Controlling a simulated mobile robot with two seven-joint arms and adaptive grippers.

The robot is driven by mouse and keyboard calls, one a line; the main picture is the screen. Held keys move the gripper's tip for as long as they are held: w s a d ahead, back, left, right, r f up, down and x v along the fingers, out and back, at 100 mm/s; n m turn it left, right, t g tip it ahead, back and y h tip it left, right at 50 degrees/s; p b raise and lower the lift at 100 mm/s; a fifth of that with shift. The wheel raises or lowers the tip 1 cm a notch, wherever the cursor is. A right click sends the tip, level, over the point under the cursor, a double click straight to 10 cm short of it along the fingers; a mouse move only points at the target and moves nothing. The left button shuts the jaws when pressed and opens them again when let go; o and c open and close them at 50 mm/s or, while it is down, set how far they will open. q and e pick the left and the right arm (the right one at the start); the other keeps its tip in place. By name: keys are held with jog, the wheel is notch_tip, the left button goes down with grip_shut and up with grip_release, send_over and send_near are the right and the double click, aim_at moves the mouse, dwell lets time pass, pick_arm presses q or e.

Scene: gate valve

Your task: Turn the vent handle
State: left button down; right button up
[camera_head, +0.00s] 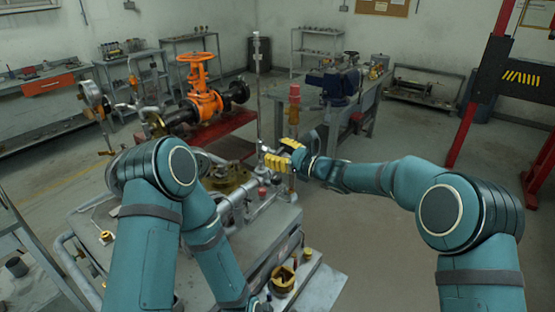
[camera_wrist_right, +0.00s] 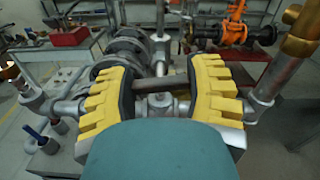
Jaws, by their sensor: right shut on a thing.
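My right gripper (camera_head: 280,158) reaches in from the right to the pipework on the grey bench, its yellow ribbed fingers at the upright pipe. In the right wrist view the two yellow finger pads (camera_wrist_right: 160,95) stand on either side of a grey metal bar (camera_wrist_right: 160,84), which appears to be the vent handle. The gripper is shut on it. A metal fitting (camera_wrist_right: 160,104) shows just below the bar. The teal gripper body hides what lies nearer. My left arm bends down at the left, and its gripper is not in view.
An orange gate valve (camera_head: 203,98) sits on a red stand behind the bench. A pressure gauge (camera_head: 91,94) rises at the left. A blue vise (camera_head: 333,84) is on a table behind. A brass-coloured cup (camera_head: 283,279) is at the bench's front. Open floor lies to the right.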

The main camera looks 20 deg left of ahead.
jog(key=n+b, duration=0.1)
jog(key=b, duration=0.1)
jog(key=n+b, duration=0.2)
jog(key=b, duration=0.1)
jog(key=shift+f+n+b, duration=0.3)
jog(key=shift+f+b, duration=0.05)
jog(key=n+b, duration=0.2)
jog(key=b, duration=0.1)
jog(key=shift+n, duration=0.4)
jog(key=shift+r+n+b, duration=0.1)
jog(key=shift+n+b, duration=0.3)
jog(key=shift+b, duration=0.2)
jog(key=shift+n, duration=0.5)
jog(key=shift+r+n+b, duration=0.1)
jog(key=shift+n+b, duration=0.3)
jog(key=shift+n, duration=0.4)
jog(key=shift+s+n, duration=0.1)
jog(key=shift+n, duration=2.5)
jog(key=o, duration=1.2)
